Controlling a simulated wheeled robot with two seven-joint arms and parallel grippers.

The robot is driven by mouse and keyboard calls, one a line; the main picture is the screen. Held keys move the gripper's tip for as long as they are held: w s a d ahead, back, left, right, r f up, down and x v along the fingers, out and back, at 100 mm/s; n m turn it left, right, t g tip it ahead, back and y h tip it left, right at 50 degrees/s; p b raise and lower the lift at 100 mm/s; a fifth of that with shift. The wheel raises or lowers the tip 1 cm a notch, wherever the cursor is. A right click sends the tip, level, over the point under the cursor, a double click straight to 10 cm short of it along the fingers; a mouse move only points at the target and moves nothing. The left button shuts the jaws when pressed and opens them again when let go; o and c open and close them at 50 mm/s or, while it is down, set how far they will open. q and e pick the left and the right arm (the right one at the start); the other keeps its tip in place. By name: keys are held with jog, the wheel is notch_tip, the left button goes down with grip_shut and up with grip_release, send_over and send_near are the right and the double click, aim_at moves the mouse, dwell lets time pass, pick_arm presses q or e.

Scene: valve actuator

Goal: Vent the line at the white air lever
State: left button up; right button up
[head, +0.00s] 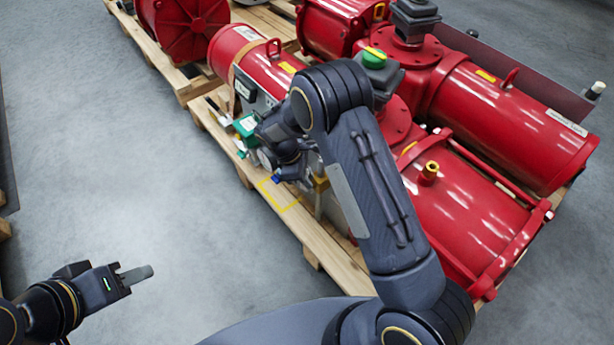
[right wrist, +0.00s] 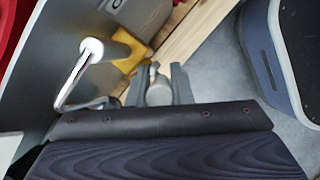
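In the right wrist view my right gripper (right wrist: 160,85) shows two dark fingers standing apart. A pale, rounded fitting (right wrist: 158,93) with a small white upright part (right wrist: 153,71) lies between them; I cannot tell whether the fingers touch it or whether this is the white air lever. In the head view my right gripper is at the actuator's fittings, mostly hidden by my right arm. My left gripper (head: 137,275) hangs over bare floor, seen edge-on, apart from everything.
A red actuator (head: 470,215) with a brass fitting (head: 429,172) lies on a wooden pallet (head: 325,250). More red cylinders stand behind. A bent metal rod with a white end (right wrist: 91,48) rises near my right gripper, beside a grey panel (right wrist: 50,60). The grey floor (head: 90,150) at left is clear.

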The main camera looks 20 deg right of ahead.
grip_shut()
